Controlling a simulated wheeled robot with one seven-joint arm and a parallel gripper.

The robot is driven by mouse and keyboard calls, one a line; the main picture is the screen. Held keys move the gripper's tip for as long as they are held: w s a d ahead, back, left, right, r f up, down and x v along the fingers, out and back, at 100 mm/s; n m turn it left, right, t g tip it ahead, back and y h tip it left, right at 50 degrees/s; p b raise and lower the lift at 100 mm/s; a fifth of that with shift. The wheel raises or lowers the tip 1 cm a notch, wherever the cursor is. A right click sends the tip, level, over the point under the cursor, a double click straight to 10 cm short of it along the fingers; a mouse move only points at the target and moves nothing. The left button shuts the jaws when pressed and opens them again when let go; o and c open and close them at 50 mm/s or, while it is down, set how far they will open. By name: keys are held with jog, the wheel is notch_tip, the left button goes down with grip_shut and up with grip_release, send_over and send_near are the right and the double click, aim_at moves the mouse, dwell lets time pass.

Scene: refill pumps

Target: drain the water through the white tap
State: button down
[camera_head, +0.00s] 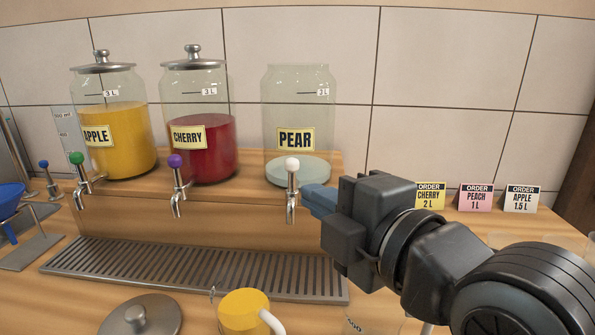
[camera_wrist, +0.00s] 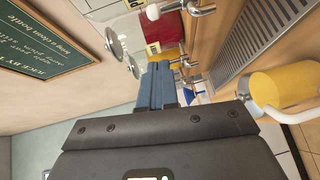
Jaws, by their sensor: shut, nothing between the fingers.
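The white tap's round white knob (camera_head: 292,165) sits on top of a chrome spout (camera_head: 291,207) on the front of the wooden stand. Behind it is the open PEAR jar (camera_head: 298,98), with a shallow layer of pale water (camera_head: 305,172) at its bottom. My gripper (camera_head: 318,198), with blue fingers, is shut and empty just right of the white tap, a little below the knob. Whether it touches the tap is unclear. In the wrist view the blue fingers (camera_wrist: 157,85) are together, and the white knob (camera_wrist: 152,12) shows above them at the top edge.
A slotted drip grate (camera_head: 200,270) lies below the taps. The APPLE jar (camera_head: 130,135), with a green tap, and CHERRY jar (camera_head: 212,150), with a purple tap, are left. Order cards (camera_head: 475,198) stand right.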

aim_at(292, 175)
jog(key=w+a+f+p, duration=0.1)
jog(key=w+a, duration=0.2)
jog(key=w, duration=0.6)
jog(key=shift+w+f+p, duration=0.15)
jog(key=shift+w+p, duration=0.15)
jog(key=shift+p, duration=0.1)
jog(key=shift+a, duration=0.1)
